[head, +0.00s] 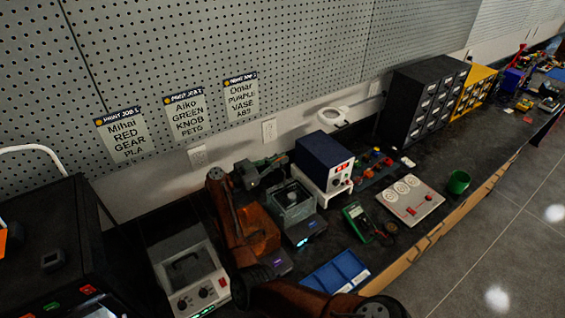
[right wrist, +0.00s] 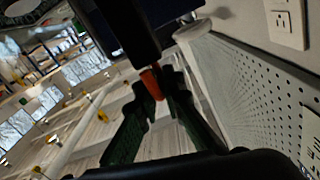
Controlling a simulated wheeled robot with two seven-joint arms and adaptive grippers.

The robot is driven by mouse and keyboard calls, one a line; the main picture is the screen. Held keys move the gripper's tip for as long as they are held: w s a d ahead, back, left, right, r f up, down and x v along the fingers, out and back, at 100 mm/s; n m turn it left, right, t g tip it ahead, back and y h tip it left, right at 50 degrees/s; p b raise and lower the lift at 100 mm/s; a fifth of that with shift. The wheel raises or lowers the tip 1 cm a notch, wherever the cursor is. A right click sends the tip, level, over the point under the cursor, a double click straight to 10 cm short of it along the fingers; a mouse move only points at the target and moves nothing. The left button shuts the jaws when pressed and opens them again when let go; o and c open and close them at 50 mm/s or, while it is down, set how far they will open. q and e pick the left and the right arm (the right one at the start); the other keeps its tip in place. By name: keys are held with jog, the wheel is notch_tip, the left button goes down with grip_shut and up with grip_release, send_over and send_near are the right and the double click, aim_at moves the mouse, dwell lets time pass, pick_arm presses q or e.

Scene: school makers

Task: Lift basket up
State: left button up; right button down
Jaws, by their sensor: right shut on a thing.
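The basket (head: 291,197) is a grey, see-through mesh box. It sits at the top of a small grey bench unit (head: 306,231) with a lit blue display, in the middle of the bench. My right gripper (head: 276,167) is just above the basket's back left side. In the right wrist view its two dark green fingers (right wrist: 160,88) are shut on a small red-orange piece (right wrist: 152,84), which appears to be the basket's grip. The basket's body is not clear in that view. I cannot tell whether the basket is clear of the unit. My left gripper is not in view.
A dark blue power supply (head: 324,153) stands close behind on the right. A grey boxy device (head: 186,266) is at left. A green multimeter (head: 361,222), a blue tray (head: 335,275) and a grey panel (head: 405,201) lie toward the bench front. The pegboard wall (head: 225,60) rises behind.

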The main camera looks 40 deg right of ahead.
notch_tip(320, 180, up, 5)
jog(key=p, duration=0.3)
jog(key=shift+w+f, duration=0.1)
jog(key=c, duration=2.2)
grip_release()
jog(key=shift+a+f, duration=0.1)
jog(key=shift+o, duration=0.5)
jog(key=shift+f, duration=0.1)
